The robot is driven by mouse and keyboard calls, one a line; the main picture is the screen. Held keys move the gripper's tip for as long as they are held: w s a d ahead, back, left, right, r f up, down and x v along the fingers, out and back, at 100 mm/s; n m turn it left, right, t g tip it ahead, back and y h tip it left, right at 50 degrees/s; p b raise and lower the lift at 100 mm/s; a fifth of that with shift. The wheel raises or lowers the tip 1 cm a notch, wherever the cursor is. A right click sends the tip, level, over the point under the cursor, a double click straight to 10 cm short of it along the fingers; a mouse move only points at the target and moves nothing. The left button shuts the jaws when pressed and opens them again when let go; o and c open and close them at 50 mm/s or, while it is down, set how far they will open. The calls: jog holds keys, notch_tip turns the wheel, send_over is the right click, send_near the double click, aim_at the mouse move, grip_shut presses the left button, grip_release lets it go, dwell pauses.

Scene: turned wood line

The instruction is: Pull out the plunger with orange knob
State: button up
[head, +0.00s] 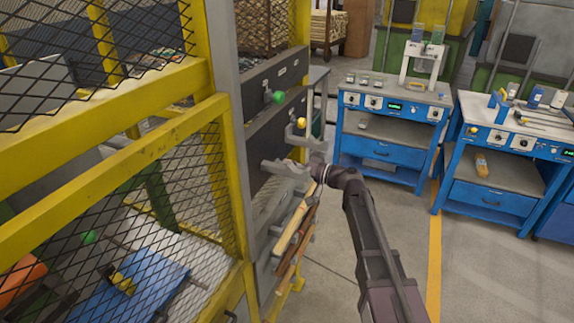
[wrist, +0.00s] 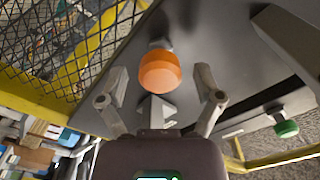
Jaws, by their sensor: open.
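The plunger's orange knob (wrist: 160,72) sits on a grey panel (wrist: 210,45) in the wrist view. It is just ahead of my gripper (wrist: 158,85), whose open fingers stand to its left and right. I see no finger touching it. In the head view my gripper (head: 285,152) is close to the upright panel. A yellowish knob (head: 301,122) shows just above it there; I cannot tell whether it is the same knob. A green knob (head: 278,97) sits higher up, and a green knob also shows at lower right in the wrist view (wrist: 286,129).
A yellow frame with mesh (head: 110,180) stands left of the panel. Wooden pieces (head: 295,228) lie below my gripper. Blue workbenches (head: 385,150) stand at the right behind, with clear floor in front of them.

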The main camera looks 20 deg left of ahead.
jog(key=shift+a, duration=0.5)
grip_shut()
jog(key=shift+s, duration=0.15)
